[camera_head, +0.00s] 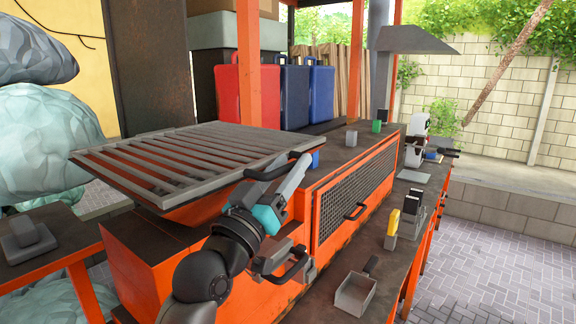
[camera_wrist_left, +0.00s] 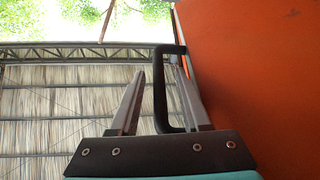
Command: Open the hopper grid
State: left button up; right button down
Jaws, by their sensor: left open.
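The hopper grid (camera_head: 190,155) is a grey slatted panel lying across the top of the orange hopper in the head view. A black bar handle (camera_head: 270,172) shows at its front right edge. My left gripper (camera_head: 298,170), with a teal band, reaches up to this handle from below. In the left wrist view the gripper (camera_wrist_left: 158,85) is open, and a black handle (camera_wrist_left: 160,90) stands between its two fingers. I cannot tell whether either finger touches it. My right gripper is in neither view.
An orange machine body with a mesh door (camera_head: 350,195) stands right of my left arm. A work ledge holds a small grey tray (camera_head: 355,293) and a yellow-topped tool (camera_head: 392,225). Red (camera_head: 245,92) and blue (camera_head: 321,95) cases stand behind. An orange post (camera_head: 247,50) rises behind the grid.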

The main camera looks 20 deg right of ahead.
pick_arm(q)
grip_shut()
dwell(0.4)
dwell(1.1)
